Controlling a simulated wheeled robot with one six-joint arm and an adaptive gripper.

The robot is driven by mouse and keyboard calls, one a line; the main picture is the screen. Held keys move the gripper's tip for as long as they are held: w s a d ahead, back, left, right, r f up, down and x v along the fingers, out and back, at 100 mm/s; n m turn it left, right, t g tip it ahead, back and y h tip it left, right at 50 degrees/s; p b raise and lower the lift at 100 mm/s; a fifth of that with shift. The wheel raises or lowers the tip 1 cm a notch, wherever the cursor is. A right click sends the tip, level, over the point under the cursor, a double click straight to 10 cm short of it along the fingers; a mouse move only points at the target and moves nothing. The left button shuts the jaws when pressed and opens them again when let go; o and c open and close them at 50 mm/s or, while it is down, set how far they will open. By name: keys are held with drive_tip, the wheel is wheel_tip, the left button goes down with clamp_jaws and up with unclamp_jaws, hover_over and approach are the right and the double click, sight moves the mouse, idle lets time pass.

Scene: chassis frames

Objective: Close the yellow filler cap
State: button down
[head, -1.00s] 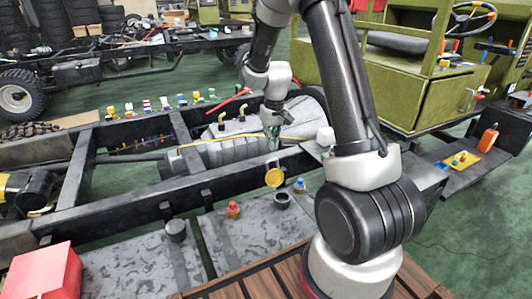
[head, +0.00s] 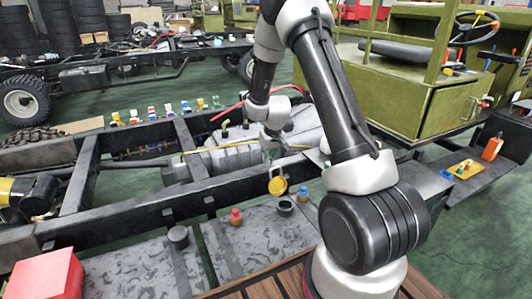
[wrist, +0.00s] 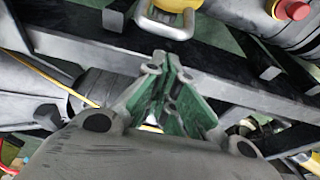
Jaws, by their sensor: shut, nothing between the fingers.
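The yellow filler cap (head: 277,185) stands raised and open beside the dark round filler neck (head: 286,207) on the grey tank top in the head view. In the wrist view, a yellow part with a pale metal loop (wrist: 163,22) shows at the top edge, cut off; I cannot tell for sure that it is the cap. My gripper (head: 270,150) is beyond the cap, above the frame rail, apart from it and partly hidden by my wrist. In the wrist view my gripper (wrist: 162,68) has its green-padded fingers together, with nothing held.
A red cap (head: 236,215) and a blue cap (head: 303,192) stand near the neck. A dark round fitting (head: 178,236) sits further left. The black frame rail (head: 140,220) runs behind the tanks. A red box (head: 45,275) is at lower left.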

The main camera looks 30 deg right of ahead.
drive_tip(key=shift+s, duration=0.6)
drive_tip(key=shift+s+r, duration=0.1)
drive_tip(key=shift+s, duration=0.05)
